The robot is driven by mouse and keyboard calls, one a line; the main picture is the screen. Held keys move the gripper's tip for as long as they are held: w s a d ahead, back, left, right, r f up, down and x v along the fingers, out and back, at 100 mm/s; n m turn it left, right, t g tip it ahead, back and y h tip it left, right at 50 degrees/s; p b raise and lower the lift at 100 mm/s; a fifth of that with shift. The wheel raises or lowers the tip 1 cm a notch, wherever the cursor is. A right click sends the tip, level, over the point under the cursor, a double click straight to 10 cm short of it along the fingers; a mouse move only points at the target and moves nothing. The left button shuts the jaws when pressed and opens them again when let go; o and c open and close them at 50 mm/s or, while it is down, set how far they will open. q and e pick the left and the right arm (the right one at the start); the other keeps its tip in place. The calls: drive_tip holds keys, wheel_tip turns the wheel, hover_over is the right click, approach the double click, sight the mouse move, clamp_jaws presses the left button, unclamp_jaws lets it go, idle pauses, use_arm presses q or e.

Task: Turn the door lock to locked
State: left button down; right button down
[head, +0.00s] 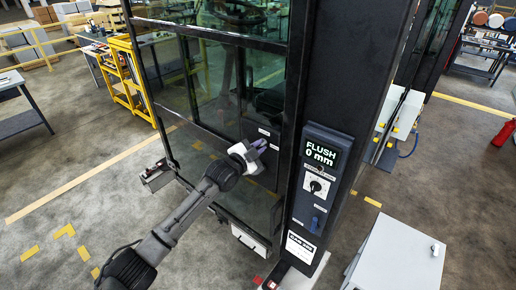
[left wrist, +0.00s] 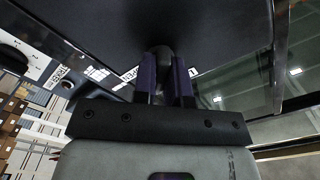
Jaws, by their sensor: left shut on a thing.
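The door lock is a small dark knob (left wrist: 162,56) on a black plate (left wrist: 205,30) of the cab door (head: 222,95). My left gripper (head: 258,147) reaches it from the lower left in the head view, and the gripper hides the knob there. In the left wrist view the purple-grey fingers (left wrist: 165,82) of my left gripper are shut on the knob, one on each side. White labels (head: 264,132) sit beside the lock; one in the wrist view seems to read OPEN. The exact turn of the knob is hard to tell. My right gripper is not in view.
A control panel (head: 318,190) on the dark post right of the door reads FLUSH 0 mm and has a rotary dial and a blue handle. A grey cabinet (head: 395,255) stands at the lower right. A yellow rack (head: 130,80) stands at the back left. The floor left is open.

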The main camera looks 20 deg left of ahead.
use_arm(q)
drive_tip(key=n, duration=0.5)
drive_tip(key=shift+n, duration=2.4)
drive_tip(key=c, duration=1.2)
unclamp_jaws()
drive_tip(key=shift+o, duration=0.2)
drive_tip(key=b+v, duration=0.3)
drive_tip(key=v, duration=1.1)
